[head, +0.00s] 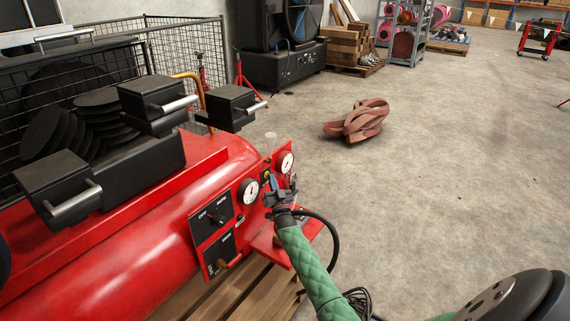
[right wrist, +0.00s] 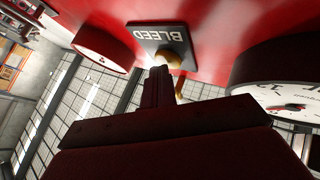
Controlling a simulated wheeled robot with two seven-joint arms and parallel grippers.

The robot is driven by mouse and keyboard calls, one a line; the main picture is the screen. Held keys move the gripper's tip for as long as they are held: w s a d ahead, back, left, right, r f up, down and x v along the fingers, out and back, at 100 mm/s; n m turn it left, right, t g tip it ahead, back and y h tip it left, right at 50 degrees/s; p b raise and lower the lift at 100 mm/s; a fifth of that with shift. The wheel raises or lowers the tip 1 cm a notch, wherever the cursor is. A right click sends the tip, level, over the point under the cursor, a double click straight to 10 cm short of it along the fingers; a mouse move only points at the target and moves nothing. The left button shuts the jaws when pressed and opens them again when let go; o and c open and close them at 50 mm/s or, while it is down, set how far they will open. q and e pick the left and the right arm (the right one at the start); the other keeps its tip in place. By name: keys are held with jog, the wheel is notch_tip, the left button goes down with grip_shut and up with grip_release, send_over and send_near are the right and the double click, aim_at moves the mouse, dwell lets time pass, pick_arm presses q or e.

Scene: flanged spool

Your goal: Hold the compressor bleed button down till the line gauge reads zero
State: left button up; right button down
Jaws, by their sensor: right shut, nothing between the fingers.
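The red compressor (head: 150,235) stands at the left in the head view, its control panel facing right. Two round white gauges, one nearer (head: 249,192) and one farther (head: 285,162), sit on the panel; their readings are too small to tell. The right wrist view shows the BLEED plate (right wrist: 160,36) upside down, with the brass bleed button (right wrist: 174,58) at its edge. My right gripper (head: 271,184) is shut and empty. Its fingertips (right wrist: 160,74) overlap the button's edge; I cannot tell whether they press it. One gauge (right wrist: 283,92) shows a red needle, its scale partly cut off. My left gripper is not in view.
Black boxes with metal handles (head: 180,103) top the compressor. A black hose (head: 334,238) curves beside my right arm. A wooden pallet (head: 235,290) lies beneath. A reddish bundle of straps (head: 358,121) lies on the otherwise open floor to the right.

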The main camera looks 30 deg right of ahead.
jog(key=shift+s, duration=0.1)
dwell(0.7)
jog(key=shift+s+d+p, duration=0.35)
jog(key=shift+s, duration=0.4)
jog(key=shift+s+d+p, duration=0.3)
jog(key=shift+s, duration=0.45)
jog(key=shift+s+d+p, duration=0.35)
jog(key=shift+s, duration=0.45)
jog(key=shift+s+d+p, duration=0.3)
jog(key=shift+s, duration=0.45)
